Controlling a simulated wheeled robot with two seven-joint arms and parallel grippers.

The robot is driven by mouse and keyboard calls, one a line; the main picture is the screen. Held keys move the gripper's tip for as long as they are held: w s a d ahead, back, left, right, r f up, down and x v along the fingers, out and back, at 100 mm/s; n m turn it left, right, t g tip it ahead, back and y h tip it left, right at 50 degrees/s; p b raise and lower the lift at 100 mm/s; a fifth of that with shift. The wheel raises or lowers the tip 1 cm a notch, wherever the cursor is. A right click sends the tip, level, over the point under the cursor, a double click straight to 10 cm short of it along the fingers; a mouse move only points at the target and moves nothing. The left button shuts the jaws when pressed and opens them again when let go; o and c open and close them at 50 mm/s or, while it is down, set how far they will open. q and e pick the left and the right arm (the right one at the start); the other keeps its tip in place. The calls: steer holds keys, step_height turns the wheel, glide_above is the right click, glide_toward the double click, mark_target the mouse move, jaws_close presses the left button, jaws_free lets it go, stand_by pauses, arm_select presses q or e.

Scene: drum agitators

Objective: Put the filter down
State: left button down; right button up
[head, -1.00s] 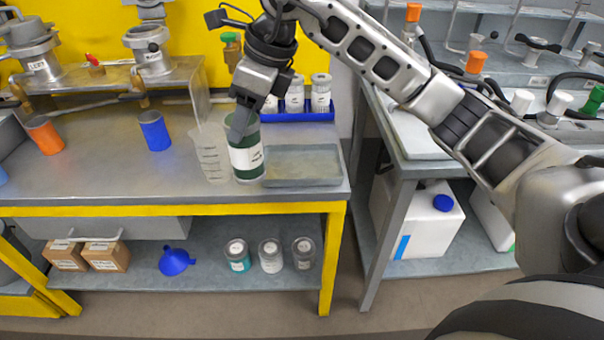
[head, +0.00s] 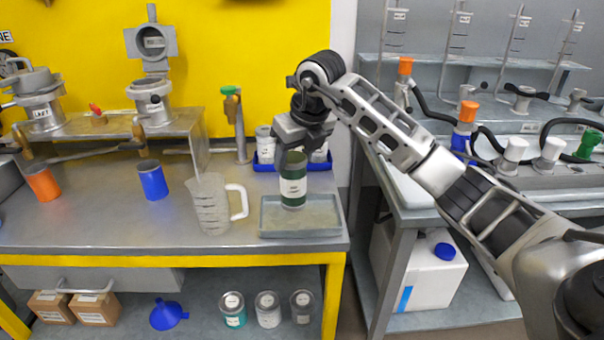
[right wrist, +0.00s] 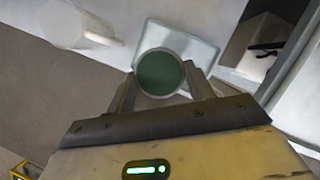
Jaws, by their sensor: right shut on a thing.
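The filter is a dark green cylinder with a white label (head: 293,187). It is upright at the grey shallow tray (head: 268,229), over its back part. I cannot tell whether its base touches the tray floor. My right gripper (head: 292,158) points down and is shut on the filter's upper part. In the right wrist view the filter's round green end (right wrist: 160,73) sits between the two fingers (right wrist: 160,88), with the tray (right wrist: 200,48) behind it. My left gripper is not in view.
A clear measuring jug (head: 210,205) stands just left of the tray. A blue bin with white-labelled bottles (head: 264,166) is behind it. Blue (head: 152,180) and orange (head: 43,182) cylinders stand further left. The bench front between them is clear.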

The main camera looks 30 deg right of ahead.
mark_target(302, 175)
steer(key=shift+w+d+f, duration=0.15)
steer(key=shift+d+f, duration=0.3)
steer(key=shift+f, duration=0.1)
steer(key=shift+w+d+f, duration=0.15)
steer(key=shift+d+f, duration=0.3)
steer(key=shift+f, duration=0.1)
steer(key=shift+w+d+f, duration=0.1)
steer(key=shift+d+f, duration=0.05)
steer(key=shift+f, duration=0.75)
steer(key=shift+d+f, duration=0.1)
steer(key=shift+f, duration=0.8)
steer(key=shift+f, duration=0.2)
steer(key=o, duration=1.2)
steer(key=shift+o, duration=0.2)
steer(key=shift+r, duration=0.1)
steer(key=v, duration=1.2)
